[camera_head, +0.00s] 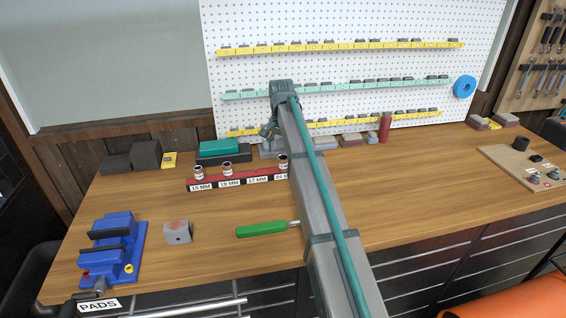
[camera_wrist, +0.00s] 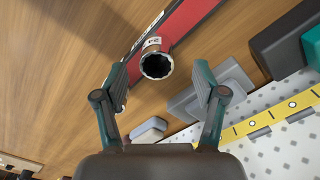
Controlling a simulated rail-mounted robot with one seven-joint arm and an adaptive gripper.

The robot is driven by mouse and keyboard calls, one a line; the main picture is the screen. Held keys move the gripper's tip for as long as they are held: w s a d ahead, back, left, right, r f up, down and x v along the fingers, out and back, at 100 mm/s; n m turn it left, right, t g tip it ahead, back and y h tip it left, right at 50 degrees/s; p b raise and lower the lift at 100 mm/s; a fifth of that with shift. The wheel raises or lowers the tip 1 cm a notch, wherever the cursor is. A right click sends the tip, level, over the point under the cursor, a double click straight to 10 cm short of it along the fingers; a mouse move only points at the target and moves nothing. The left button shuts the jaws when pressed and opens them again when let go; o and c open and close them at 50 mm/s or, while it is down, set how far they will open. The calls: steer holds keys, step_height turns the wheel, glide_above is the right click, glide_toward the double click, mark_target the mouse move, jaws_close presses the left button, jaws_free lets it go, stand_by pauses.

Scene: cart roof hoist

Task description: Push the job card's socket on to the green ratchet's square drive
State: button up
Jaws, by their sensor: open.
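The green ratchet (camera_head: 262,230) lies on the bench, its green handle to the left; my arm hides its right end, so its square drive does not show. Sockets stand at 15 mm (camera_head: 198,173), 18 mm (camera_head: 227,170) and the partly hidden label (camera_head: 283,161). My gripper (camera_head: 268,131) is above the bench near the rail. In the wrist view my gripper (camera_wrist: 160,74) is open, with one socket (camera_wrist: 156,62) between and beyond the fingertips. I cannot make out the job card.
A blue vise (camera_head: 112,245) and a grey block (camera_head: 177,232) stand at the left. Dark and green boxes (camera_head: 222,148) sit behind the rail, before the white pegboard (camera_head: 350,65). A red cylinder (camera_head: 384,128) stands at the back. The bench right of my arm is largely clear.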

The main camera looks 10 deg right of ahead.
mark_target(283, 157)
steer(key=f, duration=0.1)
steer(key=f+p, duration=0.2)
steer(key=f, duration=0.1)
steer(key=shift+d+f, duration=0.1)
steer(key=shift+d, duration=0.25)
steer(key=shift+f, duration=0.5)
steer(key=c, duration=1.3)
steer(key=shift+o, duration=0.2)
steer(key=shift+w+r, duration=0.1)
steer(key=shift+r, duration=0.1)
